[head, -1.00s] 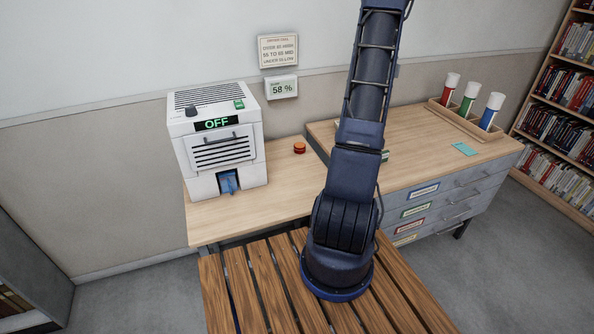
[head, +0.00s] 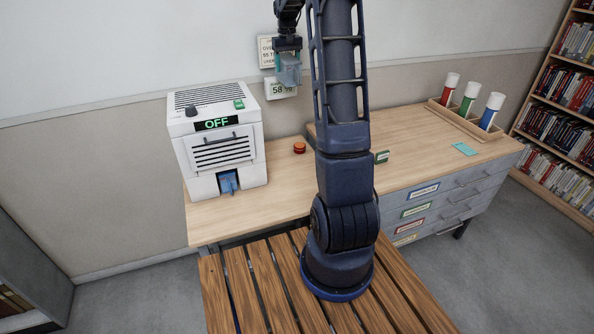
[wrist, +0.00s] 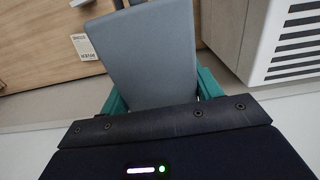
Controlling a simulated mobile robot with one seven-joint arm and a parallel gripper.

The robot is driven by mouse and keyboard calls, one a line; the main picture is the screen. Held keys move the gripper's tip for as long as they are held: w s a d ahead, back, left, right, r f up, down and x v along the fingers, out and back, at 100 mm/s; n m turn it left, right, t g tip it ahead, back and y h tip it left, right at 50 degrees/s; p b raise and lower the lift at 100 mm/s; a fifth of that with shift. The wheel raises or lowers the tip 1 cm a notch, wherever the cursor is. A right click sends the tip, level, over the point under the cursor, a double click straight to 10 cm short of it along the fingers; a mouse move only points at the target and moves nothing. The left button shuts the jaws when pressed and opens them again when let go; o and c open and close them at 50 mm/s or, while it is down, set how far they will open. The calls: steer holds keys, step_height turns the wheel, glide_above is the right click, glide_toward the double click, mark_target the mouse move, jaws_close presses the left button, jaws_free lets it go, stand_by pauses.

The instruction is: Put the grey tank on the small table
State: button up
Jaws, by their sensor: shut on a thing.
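My gripper (head: 288,54) is raised in front of the wall, above and right of the white machine. It is shut on the grey tank (head: 288,72), which hangs below the jaws, clear of the tables. In the wrist view the tank (wrist: 150,60) is a flat grey face between two teal fingers. A light wood table (head: 215,215) stands against the wall with the white machine on it; I cannot tell whether this is the small table.
The white machine (head: 222,150) shows OFF and has a blue part in its lower opening. A red button (head: 299,147) is beside it. A drawer cabinet (head: 420,135) at the right carries a tray of coloured tubes (head: 468,120). Slatted wood (head: 235,290) lies in front.

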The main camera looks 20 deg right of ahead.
steer(key=s+a+f, duration=0.1)
steer(key=a, duration=0.6)
steer(key=f, duration=3.6)
steer(key=shift+d, duration=0.35)
steer(key=shift+f, duration=0.15)
steer(key=o, duration=1.1)
steer(key=shift+c, duration=0.2)
